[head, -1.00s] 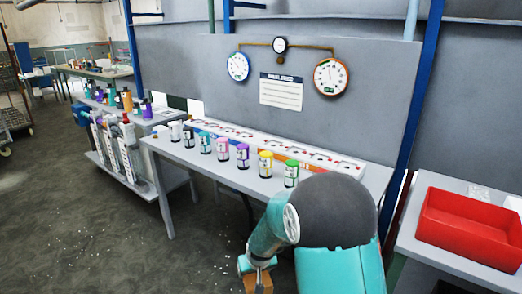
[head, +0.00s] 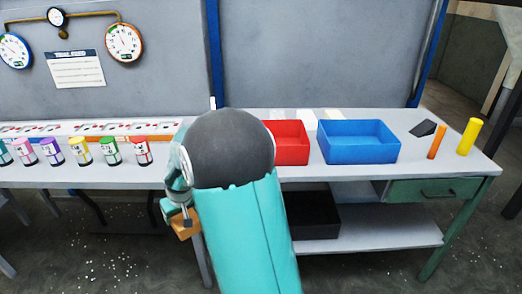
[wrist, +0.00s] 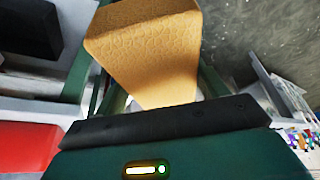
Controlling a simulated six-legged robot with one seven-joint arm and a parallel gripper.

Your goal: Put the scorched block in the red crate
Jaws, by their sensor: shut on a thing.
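My gripper (head: 182,220) is shut on an orange-tan foam block (head: 184,230), held low in front of the benches. The block fills the upper middle of the wrist view (wrist: 150,45); its visible faces look textured and evenly coloured, and I cannot tell if it is scorched. The red crate (head: 292,157) stands on the right bench, its left part hidden behind my arm. It also shows at the lower left of the wrist view (wrist: 25,145). The gripper is left of the crate and lower than it in the head view.
A blue crate (head: 360,151) stands right of the red one. Beyond it are a dark wedge (head: 428,128), an orange stick (head: 437,142) and a yellow cylinder (head: 468,137). A black bin (head: 313,216) sits on the lower shelf. Several coloured jars (head: 110,150) line the left bench.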

